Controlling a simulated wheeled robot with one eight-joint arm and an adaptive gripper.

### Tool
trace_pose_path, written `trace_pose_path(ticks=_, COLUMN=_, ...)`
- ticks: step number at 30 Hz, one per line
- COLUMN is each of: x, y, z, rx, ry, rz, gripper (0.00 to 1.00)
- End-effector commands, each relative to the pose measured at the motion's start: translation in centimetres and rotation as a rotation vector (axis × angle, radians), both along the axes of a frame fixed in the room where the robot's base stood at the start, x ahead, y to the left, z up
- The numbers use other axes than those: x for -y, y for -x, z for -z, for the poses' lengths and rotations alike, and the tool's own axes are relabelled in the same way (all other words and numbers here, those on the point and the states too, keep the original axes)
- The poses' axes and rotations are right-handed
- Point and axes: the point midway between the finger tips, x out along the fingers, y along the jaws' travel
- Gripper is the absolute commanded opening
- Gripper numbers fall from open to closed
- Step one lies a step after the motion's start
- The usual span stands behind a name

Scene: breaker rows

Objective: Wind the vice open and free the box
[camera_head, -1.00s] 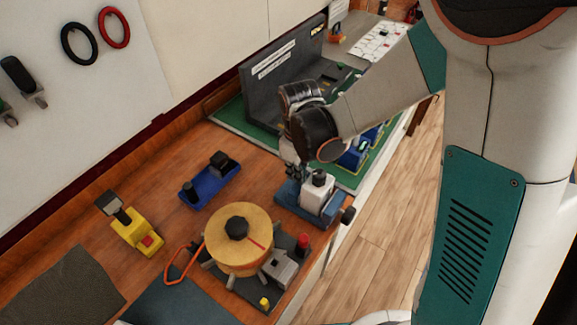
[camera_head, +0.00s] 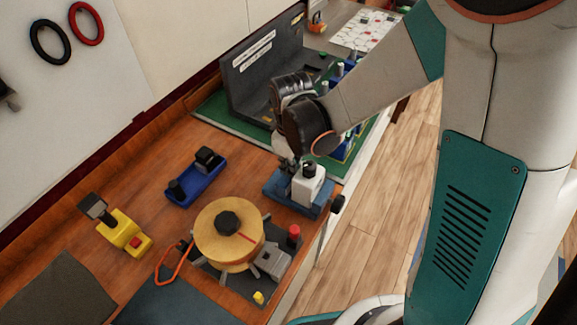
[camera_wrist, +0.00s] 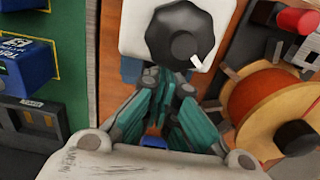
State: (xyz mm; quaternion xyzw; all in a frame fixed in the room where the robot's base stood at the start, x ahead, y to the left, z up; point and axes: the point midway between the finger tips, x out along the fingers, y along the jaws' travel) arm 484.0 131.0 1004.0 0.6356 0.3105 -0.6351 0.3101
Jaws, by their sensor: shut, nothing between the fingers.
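The blue vice (camera_head: 283,192) stands at the right edge of the wooden bench. A white box (camera_head: 308,188) with a dark knob on top sits upright in it. In the wrist view the box (camera_wrist: 132,30) and its dark knob (camera_wrist: 180,38), with a white pointer, are just beyond my fingertips. A dark handle end (camera_head: 338,203) sticks out on the vice's right side, over the bench edge. My gripper (camera_head: 288,163) is shut and empty, beside the box on its far left; it also shows in the wrist view (camera_wrist: 165,82). Contact with the box cannot be told.
A round wooden drum (camera_head: 228,235) on a dark base stands in front of the vice. A blue holder (camera_head: 195,180) and a yellow device (camera_head: 123,232) lie to the left. A dark upright panel (camera_head: 262,68) stands behind on a green mat. Bare bench lies between them.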

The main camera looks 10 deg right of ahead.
Motion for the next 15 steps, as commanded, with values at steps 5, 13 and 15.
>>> trace_pose_path(ticks=5, x=0.2, y=0.1, z=-1.2, rx=-0.003, ry=0.004, rz=0.001, gripper=0.00)
trace_pose_path(ticks=13, x=0.0, y=0.1, z=-5.2, rx=-0.002, ry=0.002, rz=0.000, gripper=0.00)
trace_pose_path(ticks=15, x=0.0, y=0.0, z=-6.0, rx=-0.001, ry=0.002, rz=0.000, gripper=0.00)
